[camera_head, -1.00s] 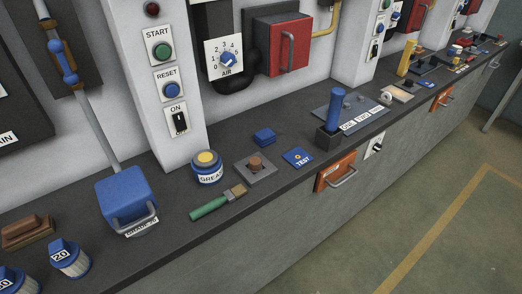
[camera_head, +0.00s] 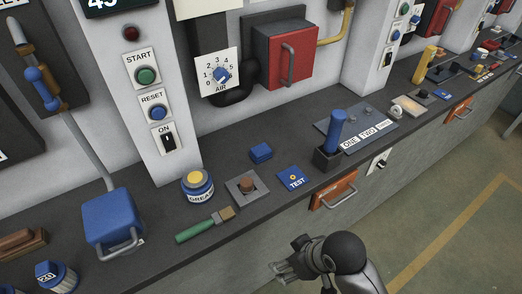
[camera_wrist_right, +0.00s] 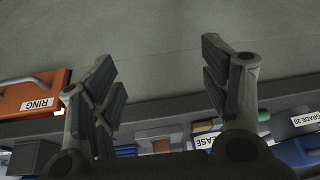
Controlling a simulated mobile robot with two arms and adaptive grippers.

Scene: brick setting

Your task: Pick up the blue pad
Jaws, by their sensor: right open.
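Two small blue things lie on the dark counter in the head view: a plain blue block (camera_head: 261,152) and, in front of it to the right, a flat blue plate marked TEST (camera_head: 291,178). I cannot tell which one is called the pad. My right gripper (camera_head: 284,268) is in front of the counter, below its front edge, apart from both. In the right wrist view the right gripper (camera_wrist_right: 162,85) is open, with nothing between its fingers. Part of something blue (camera_wrist_right: 126,151) shows beyond the fingers there. My left gripper is not in view.
Near the blue things are a metal plate with a brown knob (camera_head: 247,186), a GREASE jar (camera_head: 197,186), a green-handled brush (camera_head: 205,225) and a blue lever (camera_head: 335,132). An orange drawer (camera_head: 334,189) with a handle sits in the counter front.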

